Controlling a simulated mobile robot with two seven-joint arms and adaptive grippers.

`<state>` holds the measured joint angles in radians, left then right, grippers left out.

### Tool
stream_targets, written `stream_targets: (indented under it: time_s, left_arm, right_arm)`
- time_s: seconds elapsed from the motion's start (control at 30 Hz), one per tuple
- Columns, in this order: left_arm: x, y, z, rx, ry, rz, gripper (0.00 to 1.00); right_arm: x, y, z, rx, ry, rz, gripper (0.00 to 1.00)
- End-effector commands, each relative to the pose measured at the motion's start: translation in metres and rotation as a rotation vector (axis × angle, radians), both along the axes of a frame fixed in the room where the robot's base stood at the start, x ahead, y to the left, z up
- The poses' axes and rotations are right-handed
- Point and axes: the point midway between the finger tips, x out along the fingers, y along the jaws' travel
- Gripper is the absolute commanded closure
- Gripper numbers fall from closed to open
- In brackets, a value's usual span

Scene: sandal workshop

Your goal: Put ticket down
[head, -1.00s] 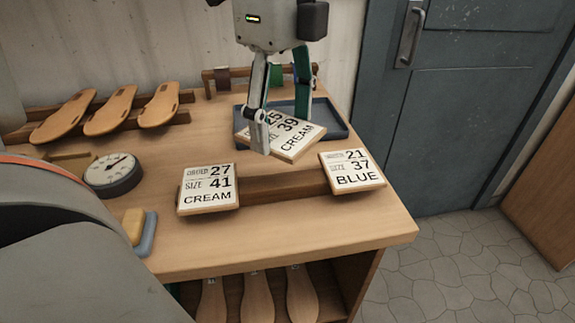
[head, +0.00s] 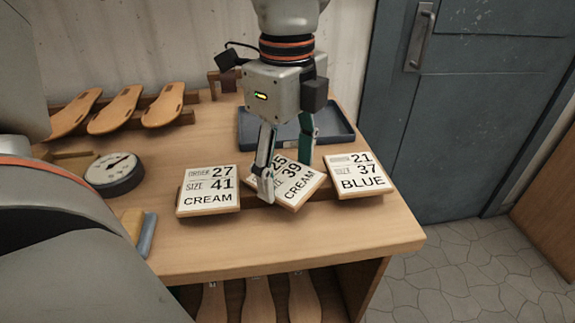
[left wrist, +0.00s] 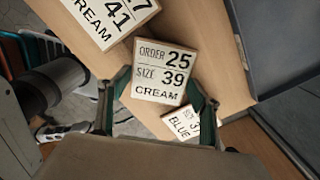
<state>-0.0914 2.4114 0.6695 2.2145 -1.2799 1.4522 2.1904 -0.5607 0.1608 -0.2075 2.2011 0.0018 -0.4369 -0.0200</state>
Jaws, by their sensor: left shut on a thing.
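The order 25, size 39, CREAM ticket (head: 297,187) is a white card on a wooden block. My left gripper (head: 287,185) is shut on it, one finger on each side, and holds it tilted and turned over the middle of the wooden rail (head: 253,196). The left wrist view shows this ticket (left wrist: 162,72) between the fingers (left wrist: 160,98). The order 27, size 41, CREAM ticket (head: 209,190) stands at the rail's left end. The order 21, size 37, BLUE ticket (head: 360,175) stands at its right end. I cannot tell whether the held ticket touches the rail. My right gripper is not in view.
An empty blue tray (head: 335,133) lies behind the held ticket. A round dial gauge (head: 114,174) and several wooden soles (head: 115,109) are at the left. The bench front (head: 300,243) is clear. Soles (head: 258,300) stand on the shelf below.

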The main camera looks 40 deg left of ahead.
Motion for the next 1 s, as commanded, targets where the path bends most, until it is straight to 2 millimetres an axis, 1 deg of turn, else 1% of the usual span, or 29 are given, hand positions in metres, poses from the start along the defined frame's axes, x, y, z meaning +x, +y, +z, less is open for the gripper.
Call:
stream_targets:
  time_s: [0.1, 0.13, 0.17, 0.2, 0.5, 0.63, 0.77, 1.0]
  left_arm:
    - [0.000, 0.000, -0.006, 0.001, 0.004, -0.001, 0.58]
    - [0.000, 0.000, -0.005, 0.000, 0.003, 0.000, 0.29]
    - [0.000, 0.000, -0.004, 0.000, 0.002, 0.000, 0.21]
    - [0.000, 0.000, -0.004, 0.000, 0.002, 0.000, 0.20]
    - [0.000, 0.000, -0.003, 0.000, 0.001, 0.000, 0.20]
    - [0.000, 0.000, 0.004, 0.000, -0.002, 0.001, 0.20]
    - [0.001, 0.000, 0.024, 0.002, -0.007, 0.002, 0.20]
    - [0.000, 0.000, 0.075, 0.003, -0.008, 0.003, 0.20]
  right_arm:
    - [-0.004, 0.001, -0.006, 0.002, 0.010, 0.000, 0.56]
    - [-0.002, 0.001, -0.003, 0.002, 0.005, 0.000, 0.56]
    - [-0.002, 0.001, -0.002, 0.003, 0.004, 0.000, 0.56]
    - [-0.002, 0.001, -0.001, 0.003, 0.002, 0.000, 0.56]
    - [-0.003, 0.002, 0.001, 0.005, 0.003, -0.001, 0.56]
    - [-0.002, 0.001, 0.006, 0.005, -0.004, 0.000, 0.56]
    - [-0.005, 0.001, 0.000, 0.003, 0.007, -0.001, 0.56]
    - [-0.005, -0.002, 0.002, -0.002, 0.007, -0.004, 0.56]
